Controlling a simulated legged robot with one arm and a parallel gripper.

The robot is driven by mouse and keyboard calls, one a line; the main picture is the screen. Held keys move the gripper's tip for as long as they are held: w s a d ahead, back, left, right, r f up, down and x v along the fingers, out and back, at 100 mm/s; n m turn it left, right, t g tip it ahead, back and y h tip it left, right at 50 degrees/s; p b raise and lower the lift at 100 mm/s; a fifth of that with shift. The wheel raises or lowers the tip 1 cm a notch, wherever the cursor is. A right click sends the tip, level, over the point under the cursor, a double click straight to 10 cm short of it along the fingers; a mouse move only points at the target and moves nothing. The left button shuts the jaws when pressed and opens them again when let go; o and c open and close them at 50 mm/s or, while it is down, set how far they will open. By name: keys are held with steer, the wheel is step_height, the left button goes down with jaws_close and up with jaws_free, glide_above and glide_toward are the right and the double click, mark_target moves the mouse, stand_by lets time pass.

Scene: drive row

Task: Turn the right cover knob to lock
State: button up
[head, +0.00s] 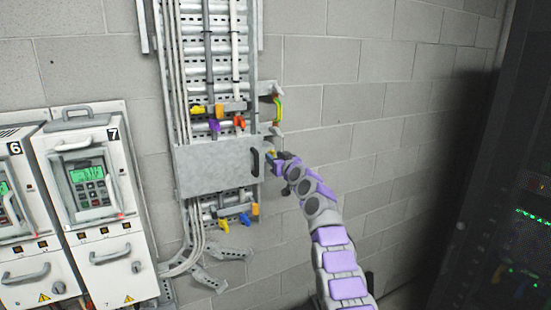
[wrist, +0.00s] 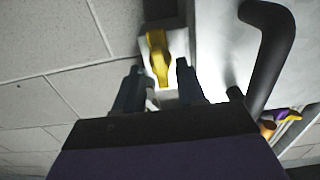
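The grey metal cover (head: 215,165) sits across the cable ladder on the wall, with a black handle (head: 255,162) near its right edge. The right cover knob (wrist: 158,58) is yellow and sits on a pale mount beside the cover in the wrist view. Its lower end lies near the gap between my fingertips. My gripper (wrist: 158,82) is open, one finger on each side of that gap, and I see no clear contact with the knob. In the head view my gripper (head: 276,158) is at the cover's right edge and the knob is hardly visible there.
The black handle (wrist: 268,50) stands close to the right of my gripper in the wrist view. Coloured clamps (head: 228,122) are above the cover and more (head: 235,216) below. White drive units (head: 90,190) stand at left, a dark rack (head: 500,200) at right. The wall between is clear.

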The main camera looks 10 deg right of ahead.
steer(key=shift+c, duration=0.2)
jaws_close()
steer(key=shift+m, duration=0.3)
steer(key=shift+d+f+m+b, duration=0.15)
steer(key=shift+m+b, duration=0.35)
steer(key=shift+m, duration=3.8)
steer(key=shift+f+m+b, duration=0.15)
steer(key=shift+m+b, duration=0.35)
steer(key=shift+m, duration=3.8)
steer(key=shift+w, duration=0.1)
